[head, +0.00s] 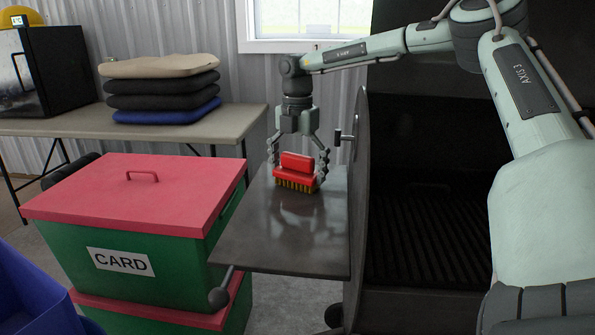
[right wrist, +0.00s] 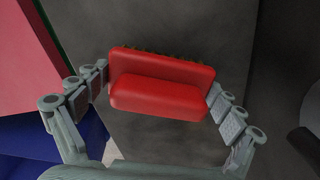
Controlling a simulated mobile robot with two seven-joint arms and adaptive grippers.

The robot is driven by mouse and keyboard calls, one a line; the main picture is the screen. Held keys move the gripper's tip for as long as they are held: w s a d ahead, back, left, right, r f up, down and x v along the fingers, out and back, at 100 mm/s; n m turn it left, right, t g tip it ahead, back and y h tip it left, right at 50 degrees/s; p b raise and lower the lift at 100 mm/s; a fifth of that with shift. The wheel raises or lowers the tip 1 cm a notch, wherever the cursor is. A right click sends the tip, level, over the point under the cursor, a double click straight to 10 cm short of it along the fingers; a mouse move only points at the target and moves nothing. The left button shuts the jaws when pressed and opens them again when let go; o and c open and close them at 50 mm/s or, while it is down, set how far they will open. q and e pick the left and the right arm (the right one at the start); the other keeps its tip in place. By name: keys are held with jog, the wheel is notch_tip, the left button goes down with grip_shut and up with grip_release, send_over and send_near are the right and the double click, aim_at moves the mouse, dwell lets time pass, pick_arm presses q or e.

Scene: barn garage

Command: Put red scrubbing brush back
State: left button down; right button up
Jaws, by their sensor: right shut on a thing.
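The red scrubbing brush (head: 296,171) has a raised red handle block and yellowish bristles pointing down. It is at the dark metal side shelf (head: 285,232) of the grill, over its back part; I cannot tell whether the bristles touch the surface. My right gripper (head: 298,165) points down from above with its fingers around the brush's two ends. The right wrist view shows the brush (right wrist: 160,85) between both finger pads, gripped end to end. My left gripper is not in view.
The black grill body (head: 425,190) stands right of the shelf, with a handle (head: 345,136) at its edge. Green boxes with red lids (head: 140,190), one marked CARD, stand left. Behind them a table (head: 60,126) holds folded cushions (head: 160,88). The shelf's front is clear.

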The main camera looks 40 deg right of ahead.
aim_at(297, 154)
jog(key=shift+f, duration=0.15)
jog(key=o, duration=0.8)
jog(key=shift+o, duration=0.3)
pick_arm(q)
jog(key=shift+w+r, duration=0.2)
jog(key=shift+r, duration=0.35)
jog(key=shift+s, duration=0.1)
pick_arm(e)
notch_tip(297, 154, up, 2)
jog(key=shift+r, duration=0.1)
notch_tip(297, 154, up, 9)
jog(key=shift+r, duration=0.4)
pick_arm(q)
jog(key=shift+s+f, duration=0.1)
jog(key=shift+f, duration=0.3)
pick_arm(e)
jog(key=shift+r, duration=0.15)
